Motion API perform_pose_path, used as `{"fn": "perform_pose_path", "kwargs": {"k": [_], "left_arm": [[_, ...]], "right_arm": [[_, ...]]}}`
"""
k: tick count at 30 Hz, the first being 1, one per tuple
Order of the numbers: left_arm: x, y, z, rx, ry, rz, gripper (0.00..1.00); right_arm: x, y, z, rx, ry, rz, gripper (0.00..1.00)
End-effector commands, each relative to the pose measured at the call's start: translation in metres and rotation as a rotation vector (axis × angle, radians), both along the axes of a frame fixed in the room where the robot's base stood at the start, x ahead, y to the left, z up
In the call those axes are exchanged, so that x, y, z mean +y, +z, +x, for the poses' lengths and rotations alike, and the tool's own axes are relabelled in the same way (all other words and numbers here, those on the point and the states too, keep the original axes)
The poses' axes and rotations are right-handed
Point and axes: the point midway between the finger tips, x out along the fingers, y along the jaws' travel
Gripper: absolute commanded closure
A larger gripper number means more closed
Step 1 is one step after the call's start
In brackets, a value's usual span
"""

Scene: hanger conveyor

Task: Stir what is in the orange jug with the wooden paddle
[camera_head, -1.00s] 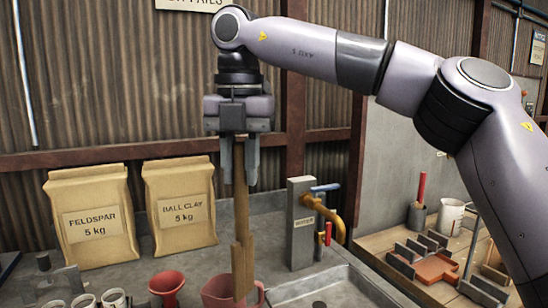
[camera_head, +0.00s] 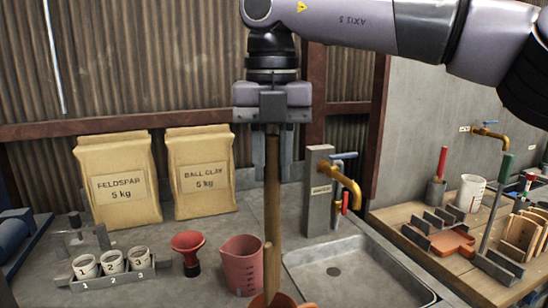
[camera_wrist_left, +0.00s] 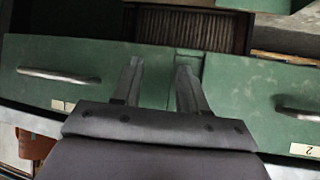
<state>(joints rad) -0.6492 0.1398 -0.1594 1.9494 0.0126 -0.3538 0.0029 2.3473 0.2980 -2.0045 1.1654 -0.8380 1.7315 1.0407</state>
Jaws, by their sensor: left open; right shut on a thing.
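The wooden paddle (camera_head: 272,210) hangs nearly upright from my right gripper (camera_head: 272,155), which is shut on its upper end. The paddle's lower part passes in front of a pinkish-red measuring jug (camera_head: 239,268) on the bench. Its lower end meets an orange rim (camera_head: 287,300) at the bottom edge of the head view, probably the orange jug's. The rest of that vessel and its contents are cut off, so I cannot tell how deep the paddle reaches. My left gripper (camera_wrist_left: 157,85) shows in the left wrist view, open and empty, before green drawers.
A red funnel (camera_head: 188,250) and a rack of numbered cups (camera_head: 110,275) stand left of the measuring jug. Behind are the feldspar bag (camera_head: 122,185) and ball clay bag (camera_head: 203,175). A tap post (camera_head: 318,190) and sink (camera_head: 355,275) lie to the right.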

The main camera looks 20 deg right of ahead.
Motion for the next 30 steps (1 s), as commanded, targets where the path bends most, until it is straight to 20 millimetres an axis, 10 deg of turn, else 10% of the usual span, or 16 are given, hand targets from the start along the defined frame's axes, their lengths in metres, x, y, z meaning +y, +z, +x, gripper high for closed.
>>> {"fn": "perform_pose_path", "kwargs": {"k": [30], "left_arm": [[-0.004, -0.080, 0.002, 0.010, 0.000, -0.017, 0.57]], "right_arm": [[0.000, -0.106, 0.000, 0.000, -0.001, 0.001, 1.00]]}}
